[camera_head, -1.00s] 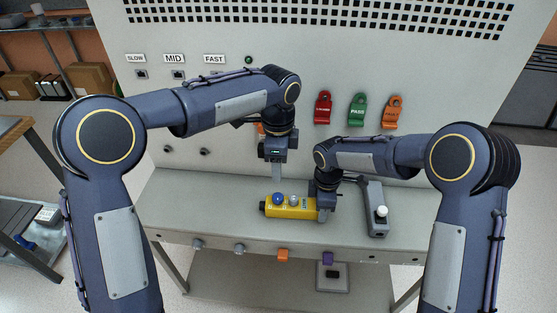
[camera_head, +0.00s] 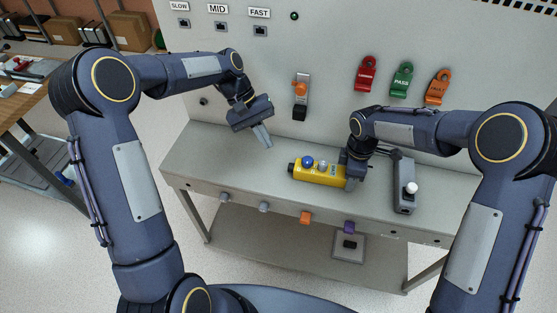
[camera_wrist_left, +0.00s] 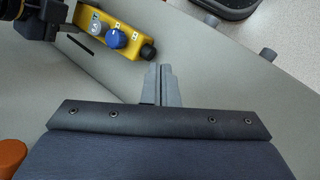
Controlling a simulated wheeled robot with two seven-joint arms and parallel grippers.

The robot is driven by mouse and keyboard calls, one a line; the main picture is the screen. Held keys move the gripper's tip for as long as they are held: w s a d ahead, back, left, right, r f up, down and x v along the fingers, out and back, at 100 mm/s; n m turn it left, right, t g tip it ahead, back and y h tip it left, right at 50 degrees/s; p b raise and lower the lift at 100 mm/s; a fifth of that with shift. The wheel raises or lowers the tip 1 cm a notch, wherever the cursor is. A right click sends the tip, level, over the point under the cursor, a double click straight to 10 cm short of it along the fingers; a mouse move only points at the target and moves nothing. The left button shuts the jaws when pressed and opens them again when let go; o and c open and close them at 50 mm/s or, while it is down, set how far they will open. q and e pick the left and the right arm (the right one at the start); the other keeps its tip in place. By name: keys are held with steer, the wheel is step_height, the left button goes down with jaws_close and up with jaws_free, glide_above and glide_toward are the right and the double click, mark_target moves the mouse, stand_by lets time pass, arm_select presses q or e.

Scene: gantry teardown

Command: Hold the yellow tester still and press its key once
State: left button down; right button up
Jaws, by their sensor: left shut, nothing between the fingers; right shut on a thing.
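The yellow tester (camera_head: 319,173) lies on the grey bench, with a blue key (camera_head: 307,161) and a paler key (camera_head: 321,164) on top. My right gripper (camera_head: 349,178) is shut on its right end. My left gripper (camera_head: 265,137) is shut and empty, above the bench to the left of the tester and apart from it. In the left wrist view the shut fingers (camera_wrist_left: 161,85) show below the tester (camera_wrist_left: 106,32); the blue key (camera_wrist_left: 115,38) and a dark knob at its end are visible there. The right fingertips are mostly hidden.
A grey device with a white knob (camera_head: 411,187) stands on the bench right of my right gripper. An orange-handled switch (camera_head: 301,92) is on the panel behind. The bench's left part is clear.

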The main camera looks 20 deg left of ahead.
mark_target(291, 168)
arm_select(q)
steer(key=a+f+n+t+h, duration=0.2)
steer(key=a+n, duration=0.5)
steer(key=n, duration=0.7)
steer(key=shift+a+t+h, duration=0.3)
steer(key=shift+a+h, duration=0.05)
steer(key=shift+h, duration=0.25)
steer(key=shift+f, duration=0.15)
steer(key=x, duration=0.9)
steer(key=shift+s+d+f, duration=0.1)
steer(key=shift+d+f, duration=0.1)
steer(key=shift+d, duration=0.1)
steer(key=d, duration=0.3)
steer(key=shift+d+f, duration=0.1)
steer(key=shift+d, duration=0.5)
